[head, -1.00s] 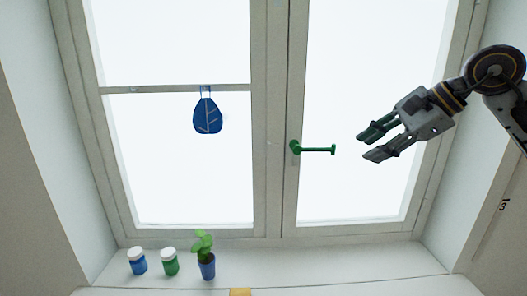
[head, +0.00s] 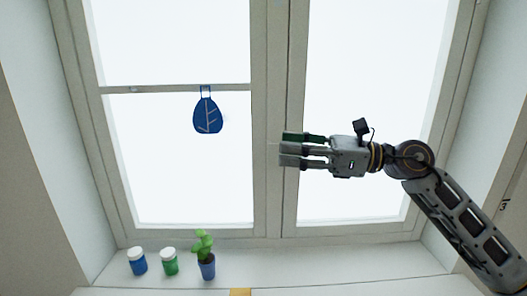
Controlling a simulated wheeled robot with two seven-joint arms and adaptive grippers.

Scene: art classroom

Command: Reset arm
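My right gripper (head: 288,149) is in front of the middle post of the window (head: 274,200). Its fingers point left and lie where the green window handle was seen, so the handle is hidden behind them. I cannot tell whether the fingers touch or hold the handle, nor how far apart they are. My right arm comes in from the lower right. My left gripper is not in view.
A blue leaf-shaped ornament (head: 207,115) hangs on the left pane. A blue jar (head: 138,266), a green jar (head: 169,267) and a plant in a blue pot (head: 207,269) stand on the sill (head: 330,268). The sill's right part is clear.

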